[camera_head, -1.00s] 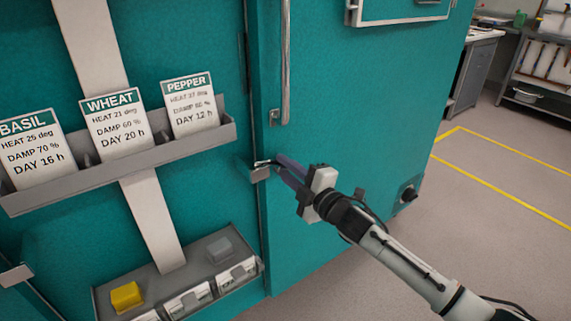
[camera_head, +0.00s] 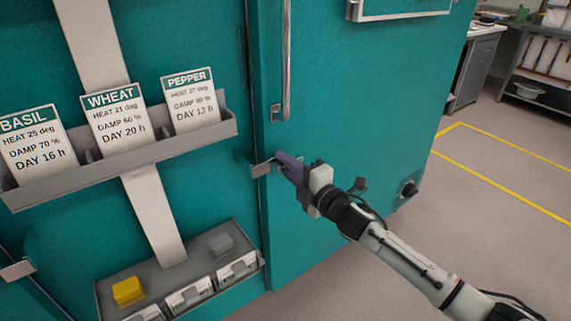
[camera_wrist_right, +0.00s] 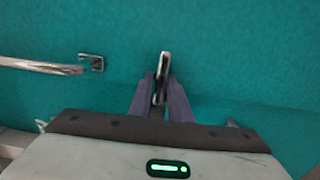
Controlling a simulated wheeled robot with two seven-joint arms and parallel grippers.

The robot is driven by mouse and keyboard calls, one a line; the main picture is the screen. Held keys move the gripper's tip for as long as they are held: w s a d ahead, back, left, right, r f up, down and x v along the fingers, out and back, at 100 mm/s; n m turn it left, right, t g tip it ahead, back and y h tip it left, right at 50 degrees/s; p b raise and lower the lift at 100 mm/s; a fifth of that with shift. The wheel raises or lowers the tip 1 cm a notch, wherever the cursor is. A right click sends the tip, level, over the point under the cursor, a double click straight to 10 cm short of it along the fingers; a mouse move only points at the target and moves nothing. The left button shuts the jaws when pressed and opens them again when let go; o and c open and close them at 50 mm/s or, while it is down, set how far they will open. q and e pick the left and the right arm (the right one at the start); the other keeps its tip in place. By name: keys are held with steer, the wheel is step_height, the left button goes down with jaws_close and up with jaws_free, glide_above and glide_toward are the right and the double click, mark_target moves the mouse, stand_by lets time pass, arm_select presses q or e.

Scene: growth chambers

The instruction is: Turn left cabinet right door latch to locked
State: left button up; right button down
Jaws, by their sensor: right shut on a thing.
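The left cabinet's right door (camera_head: 350,120) is a teal panel with a long vertical metal handle (camera_head: 286,60). A small metal latch (camera_head: 262,169) sits at the door's left edge, below the handle. My right gripper (camera_head: 283,162) reaches it from the right. In the right wrist view, the two fingers of my right gripper (camera_wrist_right: 161,92) are shut on the latch lever (camera_wrist_right: 164,66), whose tip sticks out between them. The handle's end (camera_wrist_right: 75,69) shows to the left there. The fingers hide part of the latch in the head view. My left gripper is not in view.
A grey rack holds BASIL, WHEAT and PEPPER cards (camera_head: 191,101) on the left. A lower tray (camera_head: 175,279) holds a yellow block (camera_head: 128,291) and a grey block (camera_head: 221,246). A black knob (camera_head: 408,189) is low on the right. Open floor lies to the right.

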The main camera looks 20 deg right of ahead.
steer(key=c, duration=1.7)
jaws_free()
steer(key=shift+o, duration=0.2)
steer(key=shift+s, duration=0.1)
steer(key=shift+s+d, duration=0.1)
steer(key=shift+s, duration=0.2)
steer(key=s+d, duration=0.1)
steer(key=s, duration=0.8)
steer(key=shift+s+d, duration=0.15)
steer(key=shift+d, duration=0.2)
